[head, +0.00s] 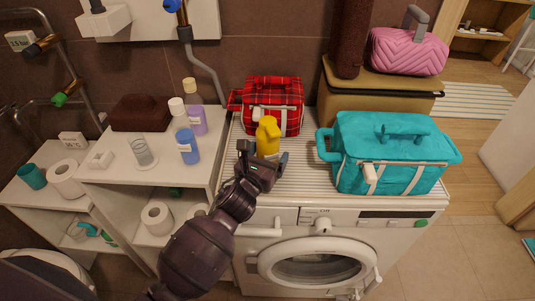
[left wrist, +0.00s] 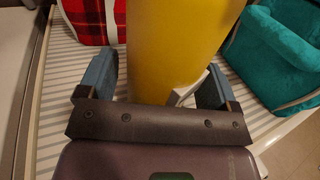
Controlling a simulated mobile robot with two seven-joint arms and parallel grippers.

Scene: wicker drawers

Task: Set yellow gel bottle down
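The yellow gel bottle (head: 267,137) is upright at the washing machine's ribbed top (head: 300,168), in front of the red plaid bag. My left gripper (head: 264,160) is low at the bottle's front in the head view. In the left wrist view, the yellow bottle (left wrist: 175,45) rises between the two blue-grey fingers of my left gripper (left wrist: 157,85). The fingers are spread, with a narrow gap showing at the bottle's left side. The bottle's base is hidden by the gripper, so its contact with the top cannot be seen. My right gripper is not in view.
A red plaid bag (head: 276,95) stands behind the bottle, and a teal bag (head: 385,150) stands to its right. A white shelf unit (head: 120,172) with bottles and a glass is at left. Some ribbed top is free between the bottle and the teal bag.

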